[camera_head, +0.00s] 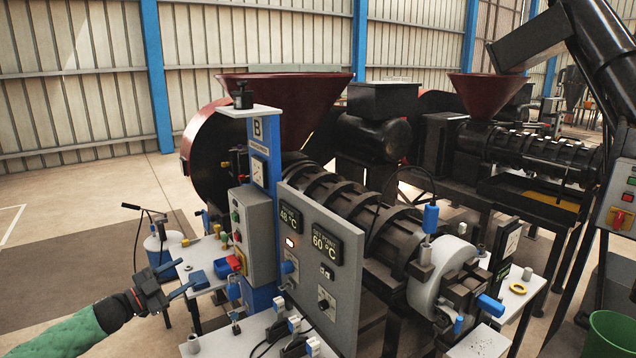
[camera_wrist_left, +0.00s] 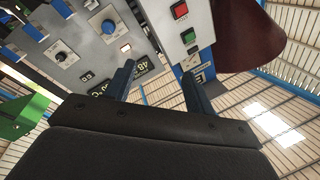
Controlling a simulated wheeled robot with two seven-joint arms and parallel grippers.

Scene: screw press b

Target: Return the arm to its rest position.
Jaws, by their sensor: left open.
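My left arm, in a green sleeve, comes in from the lower left in the head view. Its gripper (camera_head: 186,275) is open, with the two dark blue fingers apart and nothing between them. It is in front of the small white side table, left of the grey control box (camera_head: 254,236). In the left wrist view the open fingers (camera_wrist_left: 158,76) point toward the grey panel (camera_wrist_left: 75,45) and the button box (camera_wrist_left: 180,25), both apart from the fingers as far as I can tell. My right gripper is not in view.
The screw press (camera_head: 350,205) with its dark red hopper (camera_head: 285,97) stands right of the gripper. A red-and-blue item (camera_head: 234,263) sits near the control box. Open floor (camera_head: 60,240) lies to the left.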

